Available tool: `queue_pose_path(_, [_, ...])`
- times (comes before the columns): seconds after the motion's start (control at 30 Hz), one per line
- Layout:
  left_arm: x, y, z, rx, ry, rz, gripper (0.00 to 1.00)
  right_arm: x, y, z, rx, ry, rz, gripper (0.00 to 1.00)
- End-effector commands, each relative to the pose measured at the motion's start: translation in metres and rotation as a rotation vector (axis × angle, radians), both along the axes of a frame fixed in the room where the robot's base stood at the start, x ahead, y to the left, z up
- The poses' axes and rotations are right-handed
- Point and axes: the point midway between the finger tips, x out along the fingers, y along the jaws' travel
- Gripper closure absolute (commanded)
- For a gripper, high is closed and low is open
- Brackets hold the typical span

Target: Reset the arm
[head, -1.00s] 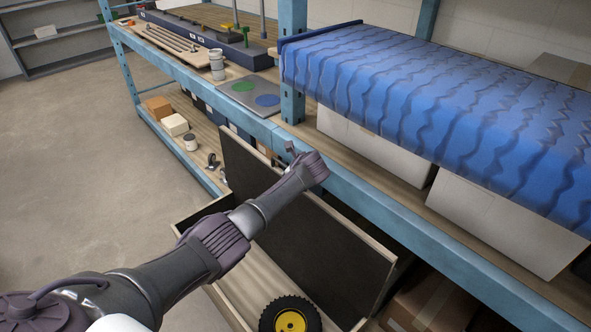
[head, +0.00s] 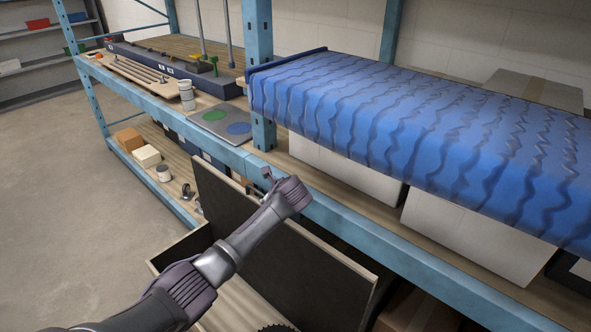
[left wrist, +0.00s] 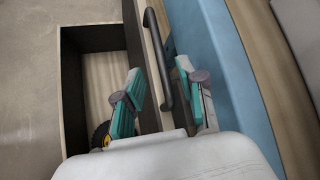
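My left arm comes in from the lower left of the head view, and its gripper (head: 268,175) is above the front panel of an open wooden drawer (head: 165,262). In the left wrist view the two teal fingers of my left gripper (left wrist: 165,97) stand apart. A black bar handle (left wrist: 158,58) on the drawer front shows between and beyond them. I cannot tell whether a finger touches it. No object is held. My right gripper is not in view.
A black-treaded wheel (head: 277,328) lies in the drawer. A blue-framed shelf (head: 225,155) runs behind it, with a blue wavy-patterned roll (head: 420,135) over white boxes (head: 465,235). A white jar (head: 186,96) stands farther left. The floor (head: 60,190) at left is clear.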

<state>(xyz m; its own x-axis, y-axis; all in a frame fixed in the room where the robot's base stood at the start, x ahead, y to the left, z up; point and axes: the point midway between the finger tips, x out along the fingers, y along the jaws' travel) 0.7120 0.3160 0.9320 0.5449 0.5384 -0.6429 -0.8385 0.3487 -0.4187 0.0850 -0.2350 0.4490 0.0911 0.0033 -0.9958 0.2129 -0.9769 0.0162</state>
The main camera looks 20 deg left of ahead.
Motion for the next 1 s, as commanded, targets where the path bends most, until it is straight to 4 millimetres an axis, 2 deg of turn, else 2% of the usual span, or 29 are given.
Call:
queue_pose_path(0.17, [-0.006, -0.005, -0.007, -0.024, -0.004, 0.007, 0.61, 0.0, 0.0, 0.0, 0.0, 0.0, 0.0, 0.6])
queue_pose_path(0.27, [-0.027, -0.023, -0.03, -0.114, -0.02, 0.039, 0.61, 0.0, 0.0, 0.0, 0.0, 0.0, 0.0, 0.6])
queue_pose_path(0.37, [-0.068, -0.048, -0.062, -0.269, -0.044, 0.116, 0.61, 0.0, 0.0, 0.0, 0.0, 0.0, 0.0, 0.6])
queue_pose_path(0.5, [-0.147, -0.084, -0.099, -0.537, -0.079, 0.301, 0.61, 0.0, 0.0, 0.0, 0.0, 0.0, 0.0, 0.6])
queue_pose_path(0.57, [-0.182, -0.095, -0.107, -0.648, -0.093, 0.398, 0.61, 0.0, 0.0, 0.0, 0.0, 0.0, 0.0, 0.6])
queue_pose_path(0.6, [-0.207, -0.1, -0.111, -0.715, -0.101, 0.469, 0.61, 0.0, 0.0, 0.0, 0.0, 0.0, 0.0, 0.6])
queue_pose_path(0.7, [-0.265, -0.11, -0.114, -0.868, -0.119, 0.652, 0.61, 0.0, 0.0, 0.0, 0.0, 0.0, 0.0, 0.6])
queue_pose_path(0.8, [-0.311, -0.113, -0.109, -0.974, -0.14, 0.81, 0.61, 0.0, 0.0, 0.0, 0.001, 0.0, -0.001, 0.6])
queue_pose_path(1.0, [-0.371, -0.114, -0.094, -1.094, -0.169, 1.033, 0.61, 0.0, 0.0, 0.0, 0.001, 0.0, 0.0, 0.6])
